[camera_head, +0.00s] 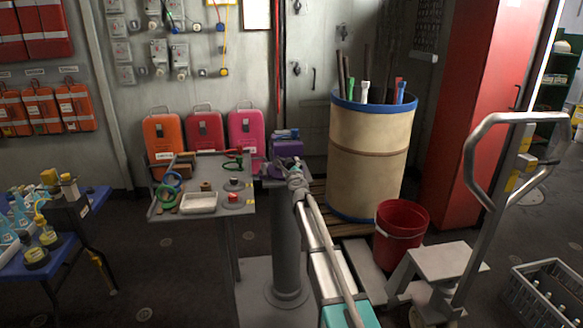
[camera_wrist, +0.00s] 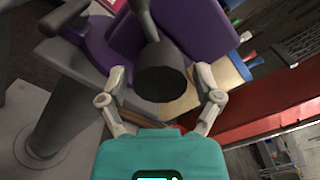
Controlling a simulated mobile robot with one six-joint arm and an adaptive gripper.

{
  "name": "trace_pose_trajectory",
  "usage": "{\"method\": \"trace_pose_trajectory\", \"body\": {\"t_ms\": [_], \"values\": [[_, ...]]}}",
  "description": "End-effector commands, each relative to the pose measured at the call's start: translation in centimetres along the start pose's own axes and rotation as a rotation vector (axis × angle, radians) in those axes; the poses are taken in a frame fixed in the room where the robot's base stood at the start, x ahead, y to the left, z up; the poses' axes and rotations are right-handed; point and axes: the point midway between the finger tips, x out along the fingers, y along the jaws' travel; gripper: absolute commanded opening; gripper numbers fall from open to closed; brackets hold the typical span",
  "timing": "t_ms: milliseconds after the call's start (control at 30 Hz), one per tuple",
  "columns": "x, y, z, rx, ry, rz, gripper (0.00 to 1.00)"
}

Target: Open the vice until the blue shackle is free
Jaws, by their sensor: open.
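The purple vice (camera_head: 288,148) stands on a grey pedestal (camera_head: 286,235) beside the right end of the small table. Its purple body fills the top of the wrist view (camera_wrist: 205,30). A dark bluish piece (camera_head: 284,134) shows at the top of the vice, too small to tell whether it is the shackle. My gripper (camera_head: 297,182) is in front of the vice, pointing towards it. In the wrist view my gripper (camera_wrist: 161,80) is open, its fingers on either side of the dark round end (camera_wrist: 160,84) of a vice part. I cannot tell whether they touch it.
A tall beige drum (camera_head: 368,155) and a red bucket (camera_head: 401,232) stand at right. A trolley with a grey handle (camera_head: 470,180) is at front right.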

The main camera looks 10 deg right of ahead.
Motion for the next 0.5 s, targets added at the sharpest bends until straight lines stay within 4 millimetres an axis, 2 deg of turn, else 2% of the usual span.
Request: {"method": "trace_pose_trajectory", "body": {"t_ms": [167,500], "values": [[0.0,0.02,0.02,0.151,0.0,0.0,0.83],[0.0,0.04,0.03,0.647,0.0,0.0,0.83]]}}
